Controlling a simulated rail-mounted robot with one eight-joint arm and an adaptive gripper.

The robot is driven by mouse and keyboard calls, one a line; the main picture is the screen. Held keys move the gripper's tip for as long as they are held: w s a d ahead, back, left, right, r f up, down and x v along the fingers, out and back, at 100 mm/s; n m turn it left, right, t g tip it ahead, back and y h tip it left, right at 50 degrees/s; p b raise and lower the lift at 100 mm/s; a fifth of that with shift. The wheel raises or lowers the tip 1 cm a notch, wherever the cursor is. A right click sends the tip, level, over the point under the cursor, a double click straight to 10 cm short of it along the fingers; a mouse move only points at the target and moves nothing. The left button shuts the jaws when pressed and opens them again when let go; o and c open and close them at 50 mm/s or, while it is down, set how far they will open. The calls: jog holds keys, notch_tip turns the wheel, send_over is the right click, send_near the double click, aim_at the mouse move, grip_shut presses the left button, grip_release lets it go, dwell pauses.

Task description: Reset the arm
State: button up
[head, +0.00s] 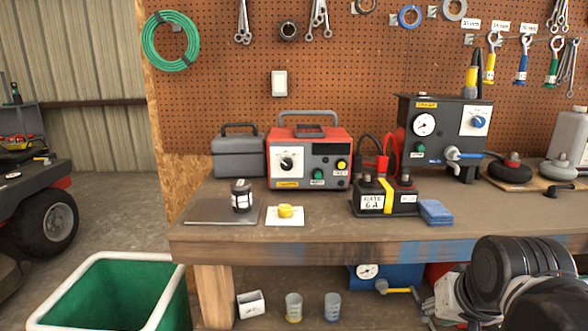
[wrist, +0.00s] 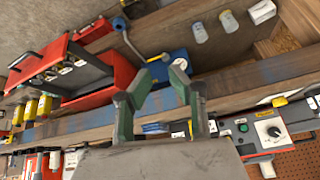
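My gripper (wrist: 160,80) shows in the wrist view with its two fingers apart and nothing between them. It is open, and the workbench front edge and the shelf below show beyond it. In the head view my arm (head: 520,275) is at the lower right, in front of the workbench (head: 330,238). The gripper's fingers cannot be made out in that view.
On the bench are a red charger (head: 309,158), a battery (head: 384,197), a blue cloth (head: 435,211), a dark jar (head: 241,196), a yellow cap (head: 285,211) and a gauge unit (head: 440,125). A green bin (head: 105,295) stands at the lower left.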

jog(key=s+a+f+n, duration=0.2)
jog(key=s+a+n, duration=0.1)
jog(key=s+a, duration=0.15)
notch_tip(320, 180, up, 14)
jog(key=p, duration=1.4)
notch_tip(320, 180, down, 18)
jog(key=b, duration=1.9)
jog(key=shift+w+a+f+t+y, duration=0.25)
jog(key=shift+w+a+t+y, duration=0.1)
jog(key=shift+a+t+y, duration=0.1)
